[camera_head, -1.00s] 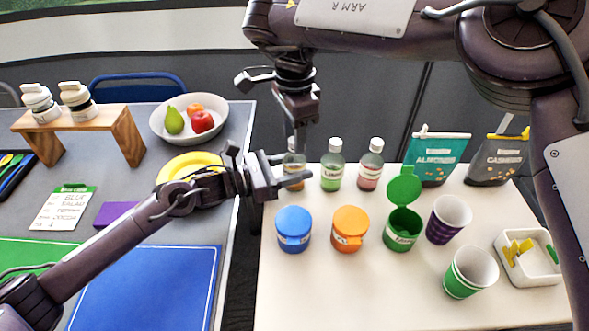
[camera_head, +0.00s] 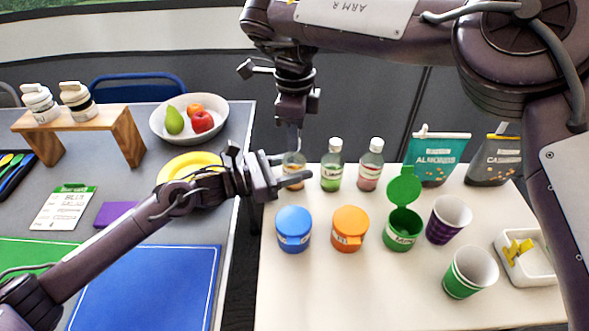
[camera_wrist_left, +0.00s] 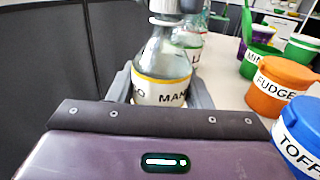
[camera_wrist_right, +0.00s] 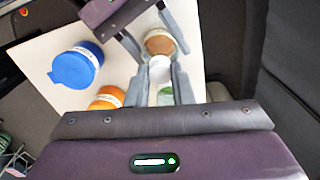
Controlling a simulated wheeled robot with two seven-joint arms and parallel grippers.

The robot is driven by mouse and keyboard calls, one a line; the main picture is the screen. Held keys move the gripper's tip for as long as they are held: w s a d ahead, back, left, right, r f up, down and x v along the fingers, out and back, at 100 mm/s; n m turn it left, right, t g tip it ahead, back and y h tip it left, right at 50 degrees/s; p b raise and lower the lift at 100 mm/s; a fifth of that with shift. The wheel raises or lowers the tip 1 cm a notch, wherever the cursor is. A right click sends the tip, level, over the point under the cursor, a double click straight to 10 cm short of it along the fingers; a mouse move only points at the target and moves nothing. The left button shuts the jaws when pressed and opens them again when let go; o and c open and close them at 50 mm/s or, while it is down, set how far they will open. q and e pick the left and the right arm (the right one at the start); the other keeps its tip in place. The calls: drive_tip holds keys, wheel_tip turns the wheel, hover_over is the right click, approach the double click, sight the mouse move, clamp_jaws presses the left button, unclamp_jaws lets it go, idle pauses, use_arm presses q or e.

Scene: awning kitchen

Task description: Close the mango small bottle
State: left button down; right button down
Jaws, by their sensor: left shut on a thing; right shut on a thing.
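The mango small bottle (camera_head: 292,161) is clear with an orange bottom and stands leftmost in the row of small bottles. Its label partly shows in the left wrist view (camera_wrist_left: 158,93). My left gripper (camera_head: 288,175) is shut around its body from the left. A white cap (camera_wrist_left: 164,8) is at the bottle's neck in the left wrist view; it also shows in the right wrist view (camera_wrist_right: 160,70). My right gripper (camera_head: 295,138) points down from above and is shut on this cap. I cannot tell whether the cap sits fully on the neck.
The lime bottle (camera_head: 332,166) and a pink bottle (camera_head: 370,168) stand close on the right. Blue (camera_head: 293,231), orange (camera_head: 350,230) and open green (camera_head: 402,232) tubs stand in front, with cups (camera_head: 448,219) to the right. The table's front is clear.

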drive_tip(key=m, duration=0.5)
drive_tip(key=shift+m, duration=0.3)
drive_tip(key=m, duration=2.4)
drive_tip(key=shift+f+m, duration=0.1)
drive_tip(key=shift+m, duration=0.2)
drive_tip(key=m, duration=1.7)
drive_tip(key=shift+m, duration=0.3)
drive_tip(key=c, duration=1.2)
unclamp_jaws()
